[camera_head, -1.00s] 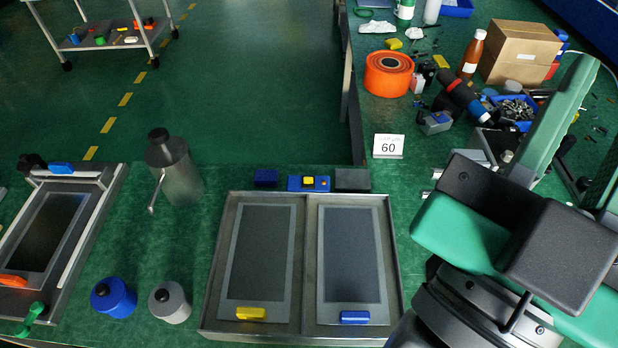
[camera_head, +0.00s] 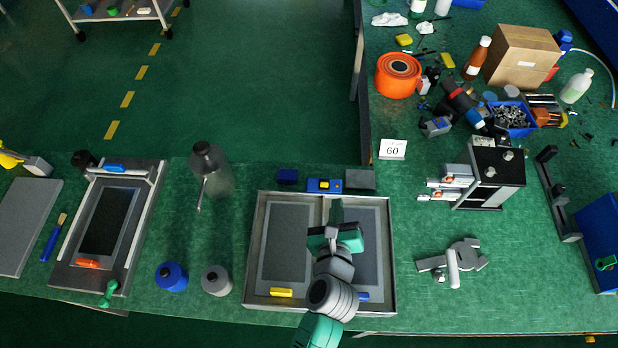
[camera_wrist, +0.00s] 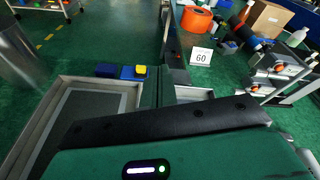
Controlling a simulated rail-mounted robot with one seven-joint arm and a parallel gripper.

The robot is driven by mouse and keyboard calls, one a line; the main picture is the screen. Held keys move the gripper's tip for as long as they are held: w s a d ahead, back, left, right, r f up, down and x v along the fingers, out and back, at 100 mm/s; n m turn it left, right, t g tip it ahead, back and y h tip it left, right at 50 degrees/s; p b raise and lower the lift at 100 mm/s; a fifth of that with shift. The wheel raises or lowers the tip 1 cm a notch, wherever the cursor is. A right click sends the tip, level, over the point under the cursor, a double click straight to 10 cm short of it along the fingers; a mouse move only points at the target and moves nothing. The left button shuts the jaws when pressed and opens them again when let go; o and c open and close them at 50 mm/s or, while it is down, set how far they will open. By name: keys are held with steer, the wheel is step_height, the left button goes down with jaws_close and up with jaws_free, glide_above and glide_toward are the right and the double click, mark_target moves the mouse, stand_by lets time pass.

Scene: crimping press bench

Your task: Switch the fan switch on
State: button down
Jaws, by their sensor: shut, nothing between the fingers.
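A small blue box with a raised yellow button (camera_head: 324,185) stands at the back edge of the metal tray, between a dark blue block (camera_head: 288,177) and a dark grey block (camera_head: 360,179). No label shows which of these is the fan switch. The blue box also shows in the wrist view (camera_wrist: 132,72). My gripper (camera_head: 336,206) is shut and empty over the middle of the tray, in front of the blue box and apart from it. In the wrist view, my gripper (camera_wrist: 160,75) hides the box's right end and part of the grey block.
The metal tray (camera_head: 250,250) holds two dark panels, with a yellow and a blue piece at the front. A grey bottle (camera_head: 211,170) stands at left. A "60" card (camera_head: 392,149) and a box with connectors (camera_head: 485,175) are at right. Bench between tray and card is clear.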

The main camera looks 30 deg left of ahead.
mark_target(325, 187)
steer(key=s+f+m, duration=0.2)
steer(key=f, duration=0.1)
steer(key=s+a+f+m+g+p, duration=0.1)
steer(key=f+m, duration=0.1)
steer(key=shift+s+a, duration=0.1)
steer(key=shift+s, duration=0.15)
steer(key=shift+w+f, duration=0.1)
steer(key=shift+w, duration=0.05)
steer(key=b+x, duration=0.3)
steer(key=x, duration=0.6)
steer(key=shift+w+a+f, duration=0.1)
steer(key=shift+w+a, duration=0.15)
steer(key=shift+w, duration=0.05)
